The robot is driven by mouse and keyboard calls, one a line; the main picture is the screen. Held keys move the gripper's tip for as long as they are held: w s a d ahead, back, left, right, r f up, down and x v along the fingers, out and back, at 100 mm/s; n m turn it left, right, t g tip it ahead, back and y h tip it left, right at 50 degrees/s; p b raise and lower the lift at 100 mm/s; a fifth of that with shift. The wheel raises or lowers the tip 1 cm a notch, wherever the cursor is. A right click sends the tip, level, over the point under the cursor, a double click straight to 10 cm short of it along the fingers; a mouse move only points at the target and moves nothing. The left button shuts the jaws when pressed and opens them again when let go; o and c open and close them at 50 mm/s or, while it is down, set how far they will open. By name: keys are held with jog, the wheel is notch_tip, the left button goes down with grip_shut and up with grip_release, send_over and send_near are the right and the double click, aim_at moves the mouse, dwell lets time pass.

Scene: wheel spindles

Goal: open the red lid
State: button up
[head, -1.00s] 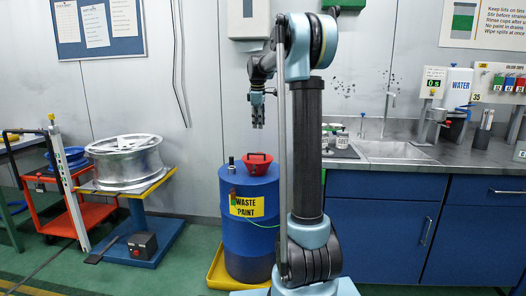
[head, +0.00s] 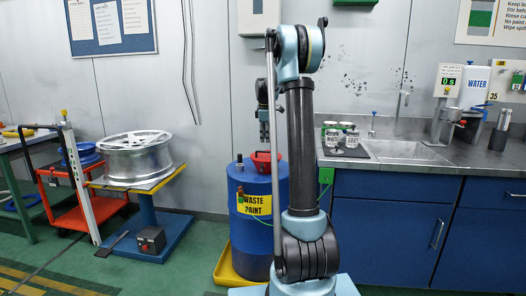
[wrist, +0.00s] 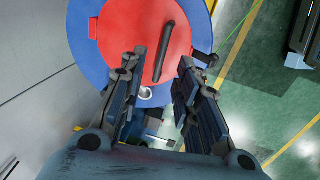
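The red lid (wrist: 128,30) sits on top of the blue waste paint drum (head: 249,237). In the head view the lid (head: 262,163) is partly hidden behind my arm. In the wrist view it is a round red disc with a dark bar-shaped handle (wrist: 165,48) across it. The lid looks closed. My gripper (wrist: 161,66) is open and empty, its two fingers apart on either side of the handle's near end as seen in the wrist view. In the head view my gripper (head: 264,143) points down just above the lid; contact cannot be told.
The drum stands in a yellow tray (head: 226,268). A small metal bung (wrist: 146,93) is on the drum top. A wheel rim (head: 136,157) on a blue stand is left. A counter with cans (head: 351,139) and a sink (head: 403,150) is right. Green floor lies in front.

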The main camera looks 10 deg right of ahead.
aim_at(266, 152)
jog(key=shift+w+d+f, duration=0.1)
jog(key=shift+w+f, duration=0.1)
jog(key=shift+f, duration=0.95)
jog(key=shift+w+d+f, duration=0.1)
jog(key=shift+w+f, duration=0.15)
jog(key=shift+f, duration=0.95)
jog(key=shift+w+f, duration=0.2)
jog(key=shift+f, duration=0.95)
grip_shut()
